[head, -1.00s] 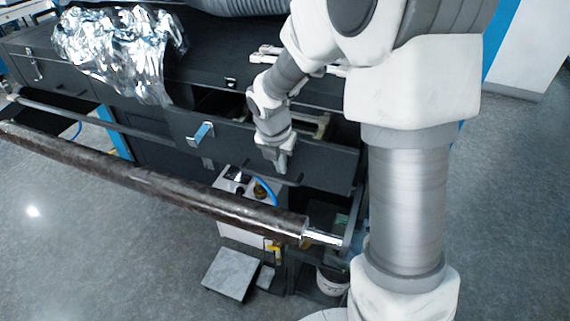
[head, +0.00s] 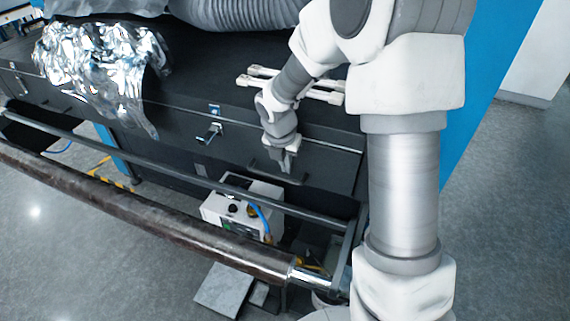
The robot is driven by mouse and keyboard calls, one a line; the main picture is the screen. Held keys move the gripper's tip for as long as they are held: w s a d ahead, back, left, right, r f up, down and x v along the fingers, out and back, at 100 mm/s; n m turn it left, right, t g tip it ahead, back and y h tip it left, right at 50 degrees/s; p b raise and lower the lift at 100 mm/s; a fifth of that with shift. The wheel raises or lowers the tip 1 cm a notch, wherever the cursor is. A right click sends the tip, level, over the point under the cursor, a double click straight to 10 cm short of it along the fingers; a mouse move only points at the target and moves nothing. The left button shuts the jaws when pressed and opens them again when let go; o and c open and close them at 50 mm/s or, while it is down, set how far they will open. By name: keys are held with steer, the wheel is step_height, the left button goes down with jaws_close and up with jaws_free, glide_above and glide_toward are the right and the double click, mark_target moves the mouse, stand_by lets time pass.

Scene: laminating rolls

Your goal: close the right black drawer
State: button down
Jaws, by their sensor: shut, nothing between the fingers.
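The right black drawer (head: 330,167) is in the right part of the black cabinet, and its front now looks flush with the cabinet face. A dark bar handle (head: 262,172) runs along the drawer front. My gripper (head: 286,168) is shut and empty, pointing down at the drawer front by the handle. I cannot tell whether its fingertips touch the front or the handle. Part of the drawer front's upper edge is hidden behind my gripper and wrist.
A dark roller (head: 150,215) and a thinner rail (head: 150,155) cross in front of the cabinet. Crumpled silver foil (head: 95,65) lies on top at left, and pale bars (head: 300,85) lie behind my wrist. A white control box (head: 235,212) stands below. Open floor lies at right.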

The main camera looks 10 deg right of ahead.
steer(key=shift+w+d, duration=0.2)
steer(key=shift+w, duration=0.15)
steer(key=shift+r, duration=0.1)
steer(key=v, duration=1.7)
steer(key=s+d+m+t+b, duration=0.1)
steer(key=s+m+b, duration=0.1)
steer(key=s+m, duration=0.8)
steer(key=s+d+m+t+y+b, duration=0.1)
steer(key=s+d+m+t+b, duration=0.1)
steer(key=s+m, duration=0.9)
steer(key=m, duration=0.8)
steer(key=shift+s+f+y, duration=0.2)
steer(key=shift+f+y, duration=0.1)
steer(key=shift+f, duration=0.05)
